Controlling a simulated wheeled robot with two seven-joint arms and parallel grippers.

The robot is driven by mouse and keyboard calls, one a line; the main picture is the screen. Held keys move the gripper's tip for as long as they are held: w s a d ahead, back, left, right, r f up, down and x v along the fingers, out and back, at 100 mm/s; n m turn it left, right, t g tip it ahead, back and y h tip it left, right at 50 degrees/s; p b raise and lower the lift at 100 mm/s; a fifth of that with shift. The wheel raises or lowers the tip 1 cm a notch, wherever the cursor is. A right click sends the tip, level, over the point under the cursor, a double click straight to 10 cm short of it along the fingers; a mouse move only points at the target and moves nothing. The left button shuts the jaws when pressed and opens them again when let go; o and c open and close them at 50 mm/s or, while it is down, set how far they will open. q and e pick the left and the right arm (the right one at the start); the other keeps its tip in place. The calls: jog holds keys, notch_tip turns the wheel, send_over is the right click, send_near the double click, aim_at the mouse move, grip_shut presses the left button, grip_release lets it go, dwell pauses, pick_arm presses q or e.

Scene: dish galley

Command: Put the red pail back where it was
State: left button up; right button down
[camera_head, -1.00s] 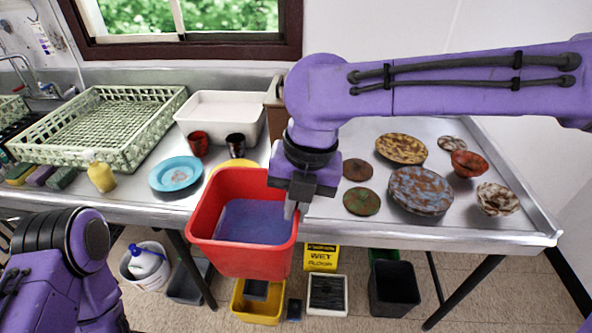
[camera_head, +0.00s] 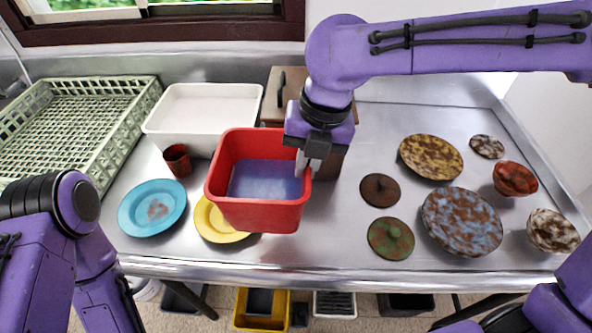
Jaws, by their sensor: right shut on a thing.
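The red pail (camera_head: 258,214) is in the middle of the head view, with bluish-purple liquid or a bluish-purple floor (camera_head: 264,181) inside. My right gripper (camera_head: 307,165) is shut on the pail's right rim. The pail is over the metal counter, overlapping the yellow plate (camera_head: 215,222) in the picture; I cannot tell whether its base touches the counter. My left arm shows at the lower left, but its gripper is out of view.
A blue plate (camera_head: 152,207) and dark red cup (camera_head: 177,160) are left of the pail. A white tub (camera_head: 205,112) and brown box (camera_head: 285,92) stand behind. Several dirty dishes, including a blue-brown plate (camera_head: 461,221), lie right. A green rack (camera_head: 75,130) is far left.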

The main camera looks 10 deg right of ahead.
jog(key=w+d+f+p, duration=0.1)
jog(key=d+f, duration=0.9)
jog(key=f, duration=0.1)
jog(key=shift+d+f, duration=0.15)
jog(key=shift+d, duration=0.05)
jog(key=shift+f, duration=0.1)
jog(key=c, duration=1.4)
grip_release()
jog(key=shift+o, duration=0.8)
